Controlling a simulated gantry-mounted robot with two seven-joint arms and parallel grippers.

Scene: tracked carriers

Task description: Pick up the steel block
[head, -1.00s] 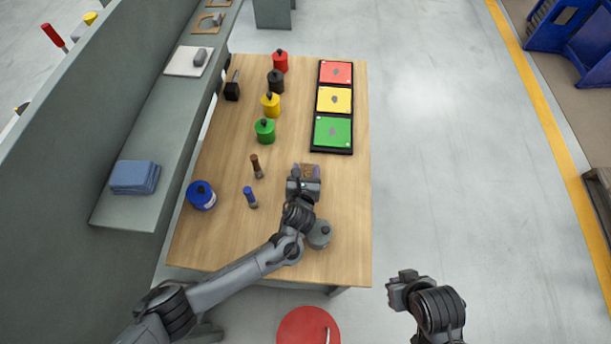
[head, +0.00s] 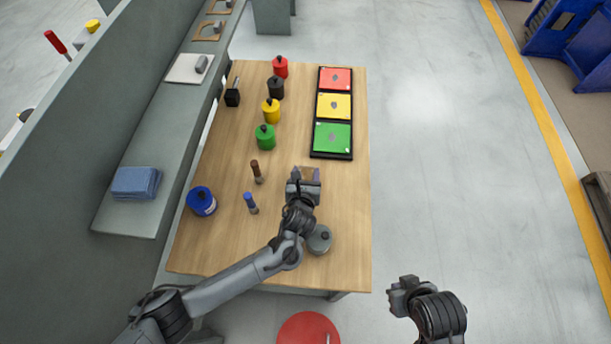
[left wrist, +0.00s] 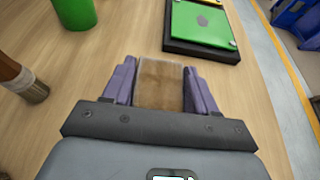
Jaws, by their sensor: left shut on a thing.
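The steel block (left wrist: 160,84) shows in the left wrist view as a small, shiny block with brownish, wood-toned faces and a pale far edge. It sits between the two purple fingers of my left gripper (left wrist: 161,88), which is shut on it. In the head view the left gripper (head: 307,174) holds the block over the right middle part of the wooden table (head: 225,240); whether the block touches the table is hard to tell. My right gripper (head: 398,290) hangs over the floor right of the table, with its jaws too small to read.
A grey round can (head: 319,240) stands close beside my left wrist. Brown (head: 257,174) and blue-topped (head: 251,204) pieces and a blue tin (head: 201,201) stand to the left. Green (head: 265,138), yellow, black and red canisters stand farther back, beside a three-colour tray (head: 350,150).

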